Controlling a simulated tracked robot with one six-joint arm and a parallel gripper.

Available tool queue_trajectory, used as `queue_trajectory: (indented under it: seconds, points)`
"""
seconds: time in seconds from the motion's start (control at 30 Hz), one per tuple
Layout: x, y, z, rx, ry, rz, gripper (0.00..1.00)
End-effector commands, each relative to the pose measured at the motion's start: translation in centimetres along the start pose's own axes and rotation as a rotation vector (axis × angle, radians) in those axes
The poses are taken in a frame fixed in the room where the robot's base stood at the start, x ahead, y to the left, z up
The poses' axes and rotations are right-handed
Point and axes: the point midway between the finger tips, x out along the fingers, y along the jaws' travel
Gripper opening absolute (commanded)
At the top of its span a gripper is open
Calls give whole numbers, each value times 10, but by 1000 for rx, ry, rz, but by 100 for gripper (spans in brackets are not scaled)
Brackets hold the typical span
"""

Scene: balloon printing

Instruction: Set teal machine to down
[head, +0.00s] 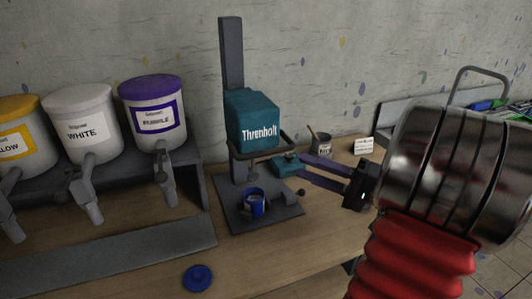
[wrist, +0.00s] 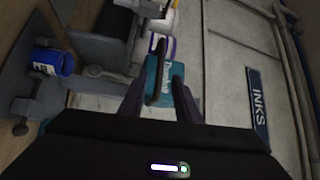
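The teal machine (head: 252,122), labelled "Threnholt", sits on a dark upright column above a grey base plate. A dark loop handle (head: 288,140) sticks out at its lower front. A blue can (head: 254,205) stands upright on the base below the head. My gripper (head: 287,165) reaches in from the right, its tips close to the machine's lower right side. In the wrist view my gripper (wrist: 160,82) has its fingers apart, with the teal machine (wrist: 164,88) and the handle (wrist: 155,68) seen between or just beyond them. I cannot tell whether they touch.
White (head: 82,122), purple (head: 155,115) and yellow (head: 22,140) ink tubs with taps stand at left. A blue lid (head: 198,278) lies on the wooden table. A small cup (head: 320,146) and white card (head: 364,146) stand behind my gripper. An "INKS" sign (wrist: 259,100) is on the wall.

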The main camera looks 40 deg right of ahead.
Motion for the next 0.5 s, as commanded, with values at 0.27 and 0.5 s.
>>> queue_trajectory:
  seconds: [0.27,0.5]
  points:
    - [37,0,1,1,-4,0,30]
    - [68,-1,1,1,-4,-1,30]
